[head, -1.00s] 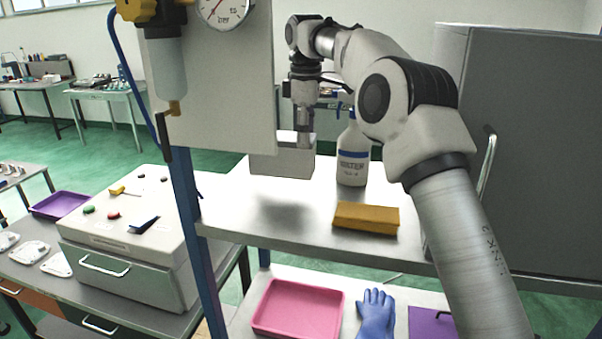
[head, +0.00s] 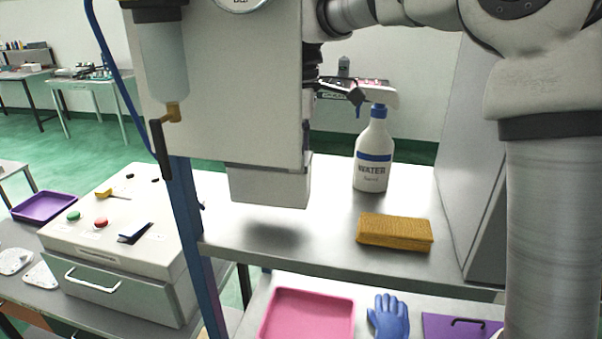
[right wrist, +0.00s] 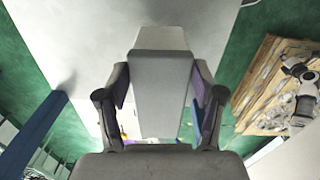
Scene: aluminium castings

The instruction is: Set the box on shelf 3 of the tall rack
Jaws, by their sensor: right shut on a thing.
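A plain light grey box (head: 268,186) hangs just above the grey metal shelf (head: 330,226) of the rack, with a shadow under it and a gap between. The box's upper left part is hidden behind the grey panel. My right gripper (head: 309,98) is above the box, partly hidden by the panel. In the right wrist view my right gripper (right wrist: 160,88) has its two fingers on either side of the box (right wrist: 161,70) and is shut on it. My left gripper is not in view. The shelf's number cannot be read.
A white spray bottle (head: 372,160) and a mustard-coloured sponge block (head: 394,232) stand on the shelf, right of the box. A blue post (head: 186,215) and the panel (head: 225,85) bound the left. Below are a pink tray (head: 308,312) and a blue glove (head: 389,316).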

